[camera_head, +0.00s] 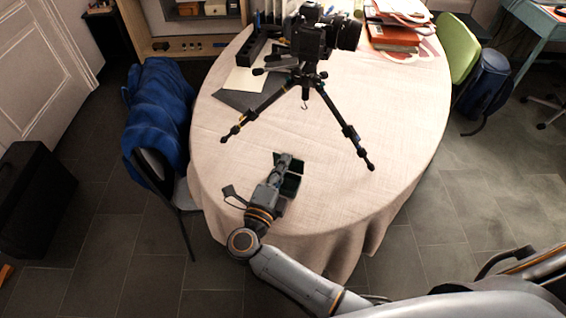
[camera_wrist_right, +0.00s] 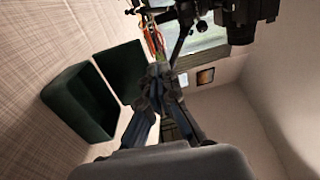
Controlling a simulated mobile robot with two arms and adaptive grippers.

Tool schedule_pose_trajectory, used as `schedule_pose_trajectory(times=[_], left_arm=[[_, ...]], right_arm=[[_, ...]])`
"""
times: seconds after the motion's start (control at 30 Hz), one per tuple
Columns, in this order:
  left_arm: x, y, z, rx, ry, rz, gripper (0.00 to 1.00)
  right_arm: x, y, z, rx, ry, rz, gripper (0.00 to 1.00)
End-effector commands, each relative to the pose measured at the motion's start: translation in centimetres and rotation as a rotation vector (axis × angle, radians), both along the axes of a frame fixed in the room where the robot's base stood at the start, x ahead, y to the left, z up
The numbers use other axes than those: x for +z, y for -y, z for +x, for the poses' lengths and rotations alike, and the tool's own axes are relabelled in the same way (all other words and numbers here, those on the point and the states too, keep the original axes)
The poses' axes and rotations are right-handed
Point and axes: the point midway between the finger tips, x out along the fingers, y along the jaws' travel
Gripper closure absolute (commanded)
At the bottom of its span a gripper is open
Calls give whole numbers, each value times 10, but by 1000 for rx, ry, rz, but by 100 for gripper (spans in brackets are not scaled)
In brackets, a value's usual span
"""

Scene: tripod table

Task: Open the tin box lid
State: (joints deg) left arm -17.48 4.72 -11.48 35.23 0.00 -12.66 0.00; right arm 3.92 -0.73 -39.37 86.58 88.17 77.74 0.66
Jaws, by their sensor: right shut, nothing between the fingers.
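The dark green tin box (camera_head: 291,187) is on the cloth-covered table near its front edge. In the right wrist view the box (camera_wrist_right: 78,104) shows its open, hollow inside. Its lid (camera_wrist_right: 121,70) is swung open beside the box, along one edge. In the head view the lid (camera_head: 298,166) shows partly behind my gripper. My right gripper (camera_head: 283,160) is shut and empty, just left of the lid and box. In the wrist view its fingertips (camera_wrist_right: 158,72) are close to the lid; I cannot tell whether they touch it. My left gripper is not in view.
A camera on a black tripod (camera_head: 306,85) stands on the table behind the box, its legs spread wide. Orange books (camera_head: 392,35) lie at the back right. A chair with a blue jacket (camera_head: 158,115) is at the left. The table's right side is clear.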

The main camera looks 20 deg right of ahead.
Motion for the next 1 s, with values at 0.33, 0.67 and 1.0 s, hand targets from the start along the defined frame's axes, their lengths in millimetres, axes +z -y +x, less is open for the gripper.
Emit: schedule_pose_trajectory(times=[0.33, 0.67, 1.0], left_arm=[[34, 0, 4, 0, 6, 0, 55], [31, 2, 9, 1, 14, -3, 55], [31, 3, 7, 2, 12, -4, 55]], right_arm=[[9, 6, 8, -2, -89, 73, 100], [6, 10, 13, 0, -88, 70, 100], [6, 10, 13, 0, -87, 69, 100]])
